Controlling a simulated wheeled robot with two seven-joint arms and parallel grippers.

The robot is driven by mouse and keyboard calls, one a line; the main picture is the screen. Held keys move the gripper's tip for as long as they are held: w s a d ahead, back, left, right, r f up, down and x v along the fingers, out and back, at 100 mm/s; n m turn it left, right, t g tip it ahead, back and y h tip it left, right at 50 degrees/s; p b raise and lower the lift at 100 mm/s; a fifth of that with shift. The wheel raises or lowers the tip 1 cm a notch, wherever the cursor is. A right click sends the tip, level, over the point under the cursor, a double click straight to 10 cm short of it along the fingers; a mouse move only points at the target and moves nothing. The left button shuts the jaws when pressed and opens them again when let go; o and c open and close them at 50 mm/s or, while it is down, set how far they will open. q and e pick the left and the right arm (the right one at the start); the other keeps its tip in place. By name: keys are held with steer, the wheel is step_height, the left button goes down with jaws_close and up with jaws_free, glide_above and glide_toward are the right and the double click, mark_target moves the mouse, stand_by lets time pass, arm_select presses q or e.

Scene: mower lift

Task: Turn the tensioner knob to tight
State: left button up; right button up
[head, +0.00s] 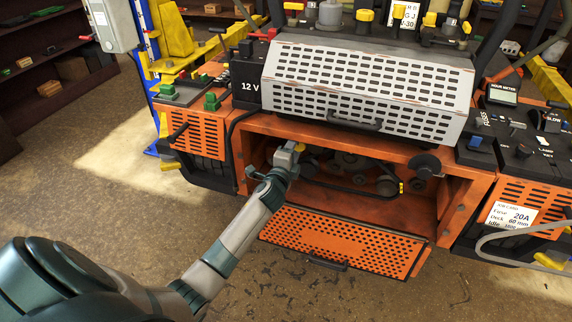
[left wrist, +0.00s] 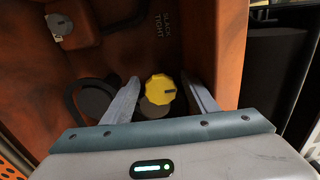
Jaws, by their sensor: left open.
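The yellow tensioner knob (left wrist: 160,88) has a scalloped rim and a dark mark that points right in the left wrist view. SLACK and TIGHT lettering (left wrist: 163,27) stands on the orange wall beyond it, rotated in the picture. My left gripper (left wrist: 160,79) is open, with one finger on each side of the knob; I cannot tell whether either finger touches it. In the head view my left gripper (head: 289,158) reaches into the left side of the open orange bay, where a bit of yellow (head: 300,147) shows at its tip. My right gripper is not in view.
The perforated orange panel (head: 342,243) lies lowered in front of the bay. A slotted white cover (head: 368,88) is above it. Belt and pulleys (head: 350,165) fill the bay's middle. A round grey cap (left wrist: 60,26) and a dark ring (left wrist: 92,98) are near the knob.

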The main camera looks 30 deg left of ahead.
arm_select(q)
steer(key=b+v, duration=0.3)
steer(key=v, duration=1.4)
steer(key=shift+a+f, duration=0.1)
steer(key=shift+f, duration=0.05)
step_height(320, 180, down, 23)
steer(key=s+d+n+g+h, duration=0.1)
steer(key=s+n+g+h, duration=0.1)
steer(key=s+n+g, duration=0.15)
steer(key=s+d+f+n+g, duration=0.15)
steer(key=s+f, duration=0.35)
steer(key=f, duration=0.5)
steer(key=s+d+f+n+g, duration=0.1)
steer(key=s+d+f+g, duration=0.2)
steer(key=f, duration=0.6)
steer(key=s+d+f+n+g+h, duration=0.25)
steer(key=s+f+g, duration=0.25)
steer(key=s+f, duration=1.4)
steer(key=s+d+f+n+g, duration=0.1)
steer(key=s+d+f+n, duration=0.1)
steer(key=s, duration=0.9)
steer(key=s+d+f+n+g, duration=0.2)
steer(key=s, duration=0.9)
steer(key=shift+s+d+f, duration=0.25)
steer(key=shift+f, duration=0.05)
steer(key=shift+n, duration=0.25)
